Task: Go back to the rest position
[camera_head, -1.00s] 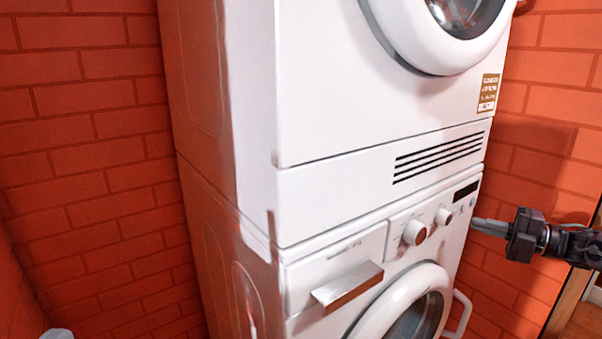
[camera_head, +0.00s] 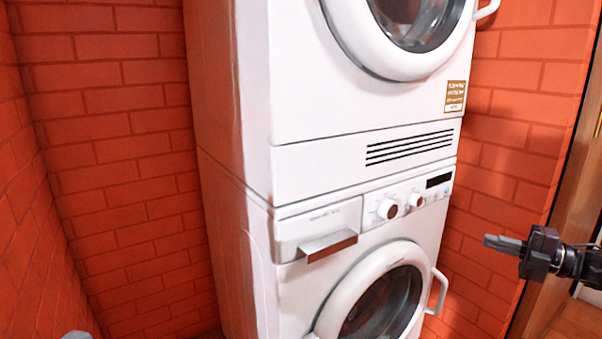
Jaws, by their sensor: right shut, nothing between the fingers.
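My right gripper (camera_head: 497,243) comes in from the right edge. Its grey fingers are shut with nothing between them and point left. It is in the air to the right of the lower washing machine (camera_head: 310,287), apart from it. At the bottom left edge a small rounded grey piece (camera_head: 77,335) shows; I cannot tell what it is. My left gripper is not clearly in view.
A white dryer (camera_head: 370,100) is stacked on the washing machine. Its round door and the washer's round door (camera_head: 380,300) are shut. The detergent drawer handle (camera_head: 328,246) juts out. Red brick walls stand on both sides, with a wooden door (camera_head: 575,190) at the right.

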